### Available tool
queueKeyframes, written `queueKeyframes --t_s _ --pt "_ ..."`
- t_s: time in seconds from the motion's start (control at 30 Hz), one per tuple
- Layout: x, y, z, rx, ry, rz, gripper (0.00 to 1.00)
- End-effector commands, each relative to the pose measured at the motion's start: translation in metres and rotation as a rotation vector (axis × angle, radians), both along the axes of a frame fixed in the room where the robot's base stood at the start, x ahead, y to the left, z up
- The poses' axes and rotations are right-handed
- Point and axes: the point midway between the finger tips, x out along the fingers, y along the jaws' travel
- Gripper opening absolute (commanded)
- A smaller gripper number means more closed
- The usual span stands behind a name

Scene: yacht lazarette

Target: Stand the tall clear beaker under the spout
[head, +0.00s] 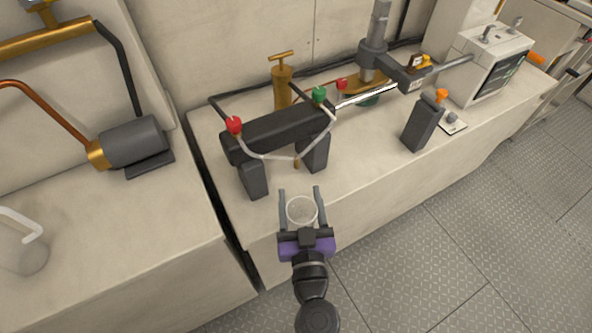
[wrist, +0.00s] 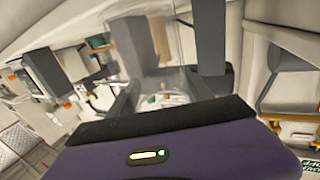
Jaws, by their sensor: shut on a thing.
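The tall clear beaker (head: 301,210) is between the two fingers of my gripper (head: 300,190), which is shut on it. In the head view I see its round rim from above, at the front edge of the counter. Its base is hidden, so I cannot tell whether it touches the counter. In the wrist view the clear wall of the beaker (wrist: 150,45) shows faintly between the fingers. A small brass spout (head: 297,163) points down from the dark manifold bar (head: 275,135), between its two legs. The beaker is in front of the spout, apart from it.
The manifold carries red (head: 234,125) and green (head: 319,95) knobs and pale hoses. A dark upright block (head: 422,124) stands to the right. A clear vessel (head: 22,255) with a white bent tube stands on the left counter. The counter between manifold and block is clear.

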Motion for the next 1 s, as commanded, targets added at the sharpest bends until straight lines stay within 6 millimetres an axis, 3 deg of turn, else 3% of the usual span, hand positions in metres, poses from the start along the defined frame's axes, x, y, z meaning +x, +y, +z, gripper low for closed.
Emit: queueKeyframes --t_s 0.2,0.47,0.7,0.8,1.0 --pt "0.044 0.009 0.0 0.001 -0.002 0.001 0.14" --pt "0.06 0.012 0.0 0.0 0.0 0.0 0.14" --pt "0.096 0.02 0.0 0.003 -0.003 0.001 0.14" --pt "0.094 0.02 -0.016 0.0 0.001 0.001 0.14" --pt "0.094 0.019 -0.015 0.001 -0.001 0.001 0.14"
